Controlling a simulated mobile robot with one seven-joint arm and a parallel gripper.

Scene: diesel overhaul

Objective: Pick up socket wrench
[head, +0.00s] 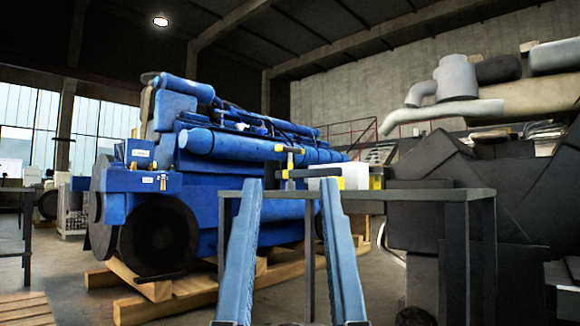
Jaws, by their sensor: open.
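My gripper (292,184) shows in the lower middle of the head view as two long light-blue fingers, spread well apart. Nothing is held between them. Behind the fingertips stands a dark grey table (420,194), seen almost edge-on. On it, just above and between the fingertips in the picture, is a dark upright tool with yellow parts (290,162). I cannot tell for sure whether it is the socket wrench. Other small yellow-and-white things lie low to its right, partly hidden by the flat viewing angle.
A white block (352,176) stands on the table to the right of the upright tool. A large blue diesel engine (215,150) rests on wooden beams (180,300) behind and left. Dark bulky machinery (480,190) with grey pipes fills the right side. Table legs stand beyond the fingers.

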